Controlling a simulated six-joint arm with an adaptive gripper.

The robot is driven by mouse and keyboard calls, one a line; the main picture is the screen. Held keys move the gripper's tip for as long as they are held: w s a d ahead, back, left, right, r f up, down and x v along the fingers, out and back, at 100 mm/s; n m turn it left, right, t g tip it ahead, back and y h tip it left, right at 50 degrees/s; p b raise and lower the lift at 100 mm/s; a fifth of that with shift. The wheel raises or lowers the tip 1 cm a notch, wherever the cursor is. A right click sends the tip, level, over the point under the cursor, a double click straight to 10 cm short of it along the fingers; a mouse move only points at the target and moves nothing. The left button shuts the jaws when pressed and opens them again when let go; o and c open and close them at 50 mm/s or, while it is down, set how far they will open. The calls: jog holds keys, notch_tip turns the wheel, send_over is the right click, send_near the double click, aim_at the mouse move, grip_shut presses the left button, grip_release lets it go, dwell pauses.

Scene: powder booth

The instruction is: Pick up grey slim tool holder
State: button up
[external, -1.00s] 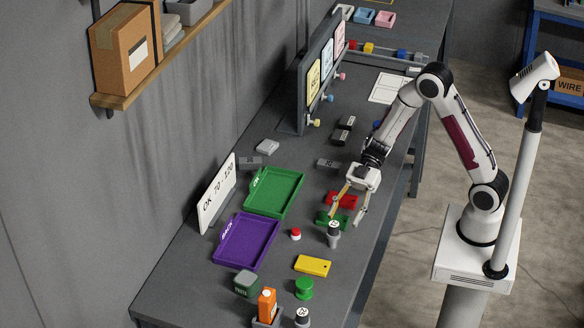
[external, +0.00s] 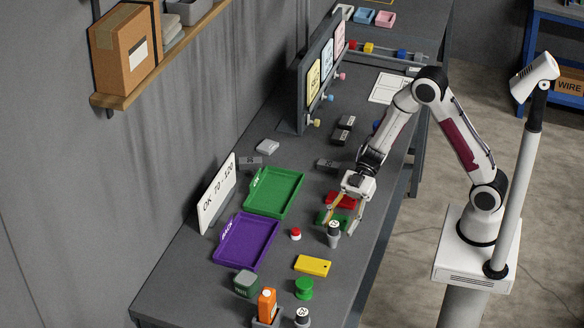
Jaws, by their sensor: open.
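A slim grey tool holder (external: 333,238) with a darker, marked top stands upright on the grey bench, in front of a green block (external: 329,216). A second grey holder with a marked top (external: 302,317) shows at the bottom edge, partly cut off. I cannot tell for sure from this view which of the two is the slim one. My gripper (external: 345,221) is open and points down, just behind and to the right of the nearer tool holder. Its fingers overlap the green block in the picture. Nothing shows between the fingers. Contact cannot be judged.
A red block (external: 341,201) lies behind the gripper. A red-capped white item (external: 295,234) and a yellow block (external: 312,265) are close by. A green tray (external: 250,208) and a purple tray (external: 218,258) lie left. A light post (external: 514,190) stands at right.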

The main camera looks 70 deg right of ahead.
aim_at(334, 233)
jog(key=x, duration=0.2)
jog(key=shift+w+a+r, duration=0.1)
jog(key=shift+w+a, duration=0.05)
jog(key=shift+a, duration=0.25)
jog(key=shift+w+a+f, duration=0.1)
jog(key=shift+a+f, duration=0.15)
jog(key=shift+a, duration=0.35)
grip_shut()
